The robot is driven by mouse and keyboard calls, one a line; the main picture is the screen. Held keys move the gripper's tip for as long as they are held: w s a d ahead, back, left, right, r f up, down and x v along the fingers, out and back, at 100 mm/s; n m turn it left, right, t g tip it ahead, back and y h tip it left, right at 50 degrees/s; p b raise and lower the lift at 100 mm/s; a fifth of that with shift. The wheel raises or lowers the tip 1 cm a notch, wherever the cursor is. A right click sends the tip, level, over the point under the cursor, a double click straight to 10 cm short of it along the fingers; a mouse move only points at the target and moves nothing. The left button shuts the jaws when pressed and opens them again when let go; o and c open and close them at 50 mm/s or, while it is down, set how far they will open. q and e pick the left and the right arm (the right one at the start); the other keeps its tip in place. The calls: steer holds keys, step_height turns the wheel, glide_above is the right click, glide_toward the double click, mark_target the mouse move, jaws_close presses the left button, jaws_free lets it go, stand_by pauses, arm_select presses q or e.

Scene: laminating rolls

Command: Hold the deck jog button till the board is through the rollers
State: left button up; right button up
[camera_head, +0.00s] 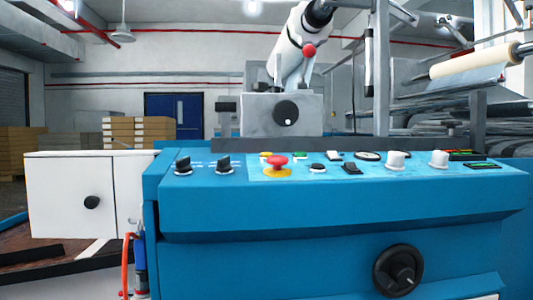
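The blue control panel (230,193) of the laminating machine faces me across the middle of the view. I cannot tell which one is the deck jog button, as the labels are too small to read. A roll with pale film (470,64) shows at the upper right. No board is clearly seen at the rollers; the area behind the panel is mostly hidden. Neither of my grippers is in view.
A red mushroom button (277,161) on a yellow base stands up from the panel, near two black selectors and two white knobs (396,160). A black handwheel (398,269) sticks out below. A white cabinet (68,196) stands left. Stacked boards (137,130) are behind.

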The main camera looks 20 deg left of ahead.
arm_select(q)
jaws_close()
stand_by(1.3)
